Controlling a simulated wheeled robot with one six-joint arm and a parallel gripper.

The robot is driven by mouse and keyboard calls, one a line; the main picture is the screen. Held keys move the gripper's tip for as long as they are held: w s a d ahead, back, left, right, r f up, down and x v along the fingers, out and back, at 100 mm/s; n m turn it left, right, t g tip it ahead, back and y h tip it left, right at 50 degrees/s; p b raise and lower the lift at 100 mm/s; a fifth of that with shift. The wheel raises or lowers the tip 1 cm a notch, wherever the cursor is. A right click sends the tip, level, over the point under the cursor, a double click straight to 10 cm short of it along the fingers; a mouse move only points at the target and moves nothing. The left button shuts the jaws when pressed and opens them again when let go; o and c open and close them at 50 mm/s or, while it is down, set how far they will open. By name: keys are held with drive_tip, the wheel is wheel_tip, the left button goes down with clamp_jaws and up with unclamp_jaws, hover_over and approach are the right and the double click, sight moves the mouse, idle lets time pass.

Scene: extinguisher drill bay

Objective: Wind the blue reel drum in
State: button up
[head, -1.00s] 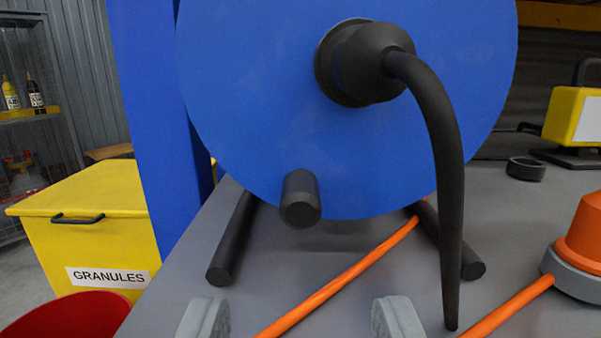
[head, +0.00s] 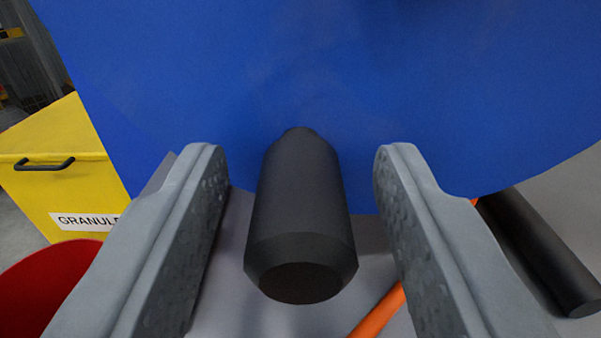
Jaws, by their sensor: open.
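The blue reel drum (head: 300,70) fills the upper part of the head view, its face towards me. Its black crank knob (head: 300,215) sticks out from the low part of the face towards me. My gripper (head: 296,190) is open, with one grey finger on each side of the knob and a visible gap on both sides. The fingers do not touch the knob. The orange cable (head: 378,312) runs beneath the drum, partly hidden behind the right finger.
A black stand leg (head: 545,255) lies on the grey bench to the right. A yellow granules bin (head: 65,190) stands at the left, with a red container (head: 45,285) in front of it, both lower than the bench.

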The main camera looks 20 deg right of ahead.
clamp_jaws()
drive_tip(key=shift+a, duration=0.1)
drive_tip(key=m, duration=0.1)
drive_tip(key=a+r+m, duration=0.1)
drive_tip(key=a+m, duration=0.1)
drive_tip(key=m, duration=0.1)
drive_tip(key=shift+w+a+r, duration=0.2)
drive_tip(key=shift+w+r, duration=0.15)
drive_tip(key=r+m, duration=0.1)
drive_tip(key=a+m, duration=0.1)
drive_tip(key=shift+w+a+r+m, duration=0.1)
drive_tip(key=shift+w+r+m, duration=0.05)
drive_tip(key=shift+r+m, duration=0.25)
wheel_tip(320, 180, up, 8)
drive_tip(key=f+m, duration=0.1)
drive_tip(key=m, duration=1)
hover_over(172, 49)
drive_tip(key=a+v, duration=0.1)
drive_tip(key=v, duration=0.3)
drive_tip(key=shift+d+r+m, duration=0.25)
drive_tip(key=shift+r+m, duration=0.25)
drive_tip(key=shift+d+r+m, duration=0.25)
drive_tip(key=shift+r+m, duration=0.25)
drive_tip(key=shift+r, duration=0.05)
